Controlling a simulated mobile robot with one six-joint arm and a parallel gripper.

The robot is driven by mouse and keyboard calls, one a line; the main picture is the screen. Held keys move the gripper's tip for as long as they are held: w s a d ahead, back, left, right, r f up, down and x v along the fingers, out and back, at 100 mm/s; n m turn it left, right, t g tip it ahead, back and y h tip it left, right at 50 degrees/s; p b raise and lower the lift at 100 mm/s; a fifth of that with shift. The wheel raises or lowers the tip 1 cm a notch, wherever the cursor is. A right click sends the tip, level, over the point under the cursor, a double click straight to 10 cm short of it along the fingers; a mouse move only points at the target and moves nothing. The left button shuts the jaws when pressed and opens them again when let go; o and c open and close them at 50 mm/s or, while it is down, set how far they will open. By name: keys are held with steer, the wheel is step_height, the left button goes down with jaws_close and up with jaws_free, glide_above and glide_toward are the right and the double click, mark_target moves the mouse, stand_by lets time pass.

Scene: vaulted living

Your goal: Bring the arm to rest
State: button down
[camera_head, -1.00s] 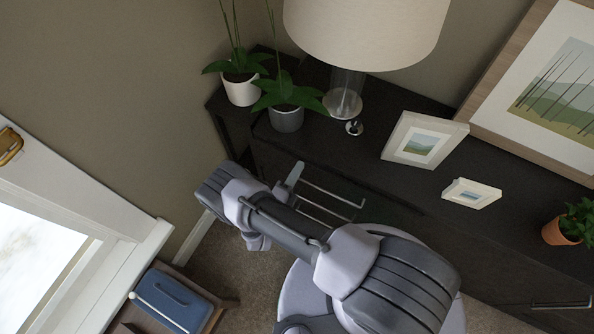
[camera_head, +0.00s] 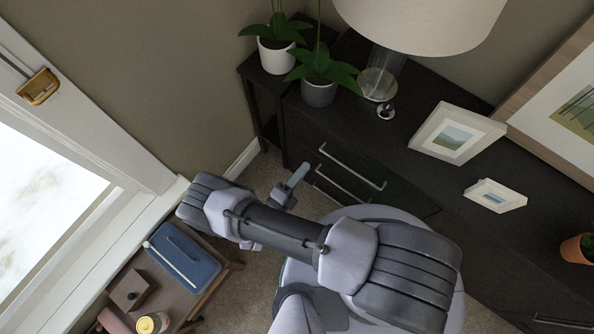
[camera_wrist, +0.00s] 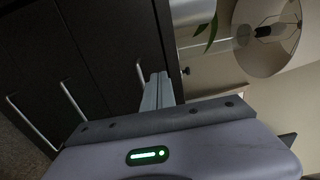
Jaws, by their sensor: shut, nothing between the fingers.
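My arm is bent low over the carpet, in front of the dark dresser (camera_head: 400,170). My gripper (camera_head: 299,174) shows in the head view as a small grey tip beyond the arm, beside the dresser's drawer handles. In the wrist view my gripper (camera_wrist: 158,88) has its fingers together with nothing between them. The fingers appear in front of the dark drawer fronts (camera_wrist: 100,50); I cannot tell the exact gap.
Two potted plants (camera_head: 319,92), a lamp (camera_head: 420,20) and small picture frames (camera_head: 457,134) stand at the dresser side. Carpet lies between.

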steer(key=w+d+r+m+g, duration=0.1)
steer(key=d+r+m+g, duration=0.1)
steer(key=r+m+g, duration=0.85)
steer(key=d+r+m+g, duration=0.2)
steer(key=r+m+g, duration=0.3)
steer(key=r+m, duration=1.05)
steer(key=s+d+r+m+t+y, duration=0.2)
steer(key=r+m+y, duration=0.4)
steer(key=r+m, duration=0.4)
steer(key=s+d+r+m+t+y, duration=0.2)
steer(key=s+r+m+t+y, duration=0.3)
steer(key=r+m, duration=0.6)
steer(key=s+m+y, duration=0.1)
steer(key=s+m, duration=0.1)
steer(key=m, duration=0.2)
steer(key=shift+s+y, duration=0.25)
steer(key=shift+y, duration=0.15)
steer(key=shift+d, duration=0.1)
